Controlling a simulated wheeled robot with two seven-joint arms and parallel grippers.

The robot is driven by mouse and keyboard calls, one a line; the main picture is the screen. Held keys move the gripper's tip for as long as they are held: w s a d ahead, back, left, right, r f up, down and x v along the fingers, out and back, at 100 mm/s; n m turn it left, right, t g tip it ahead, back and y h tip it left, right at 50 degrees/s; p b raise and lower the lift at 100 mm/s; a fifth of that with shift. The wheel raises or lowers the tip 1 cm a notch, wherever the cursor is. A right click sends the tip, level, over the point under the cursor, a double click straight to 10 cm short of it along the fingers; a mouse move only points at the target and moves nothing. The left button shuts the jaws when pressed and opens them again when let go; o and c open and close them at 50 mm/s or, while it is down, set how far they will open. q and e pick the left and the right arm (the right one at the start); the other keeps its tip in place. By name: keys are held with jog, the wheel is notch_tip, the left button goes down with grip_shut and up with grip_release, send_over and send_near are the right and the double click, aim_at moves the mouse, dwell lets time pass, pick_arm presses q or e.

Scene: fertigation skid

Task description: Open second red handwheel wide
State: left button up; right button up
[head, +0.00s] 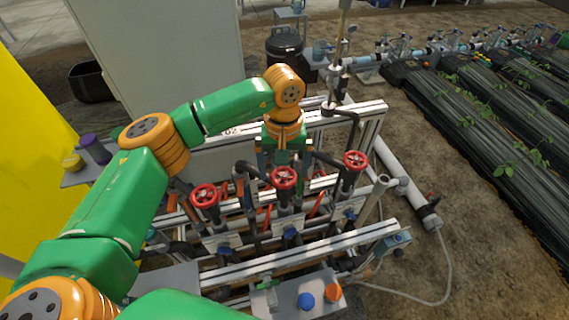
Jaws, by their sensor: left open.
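Three red handwheels stand in a row on the skid: the left one (204,196), the second, middle one (284,178) and the right one (355,160). Each sits on a dark valve stem. My left gripper (285,159) points down at the middle handwheel, just behind and above it in the picture. Its jaws are open and nothing shows held in them. Whether a finger touches the wheel rim, I cannot tell. The lower ends of the fingers are partly hidden. My right gripper is out of view.
The skid's pale metal rails (300,252) and dark pipes crowd around the valves. Blue (306,300) and orange (332,292) knobs sit on a grey box in front. A grey cabinet (160,50) stands behind my left arm. Planted black-covered beds (480,130) lie right.

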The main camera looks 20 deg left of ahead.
pick_arm(q)
jog(key=shift+w+f, duration=0.15)
jog(key=shift+f, duration=0.1)
jog(key=shift+r, duration=0.1)
jog(key=c, duration=1.3)
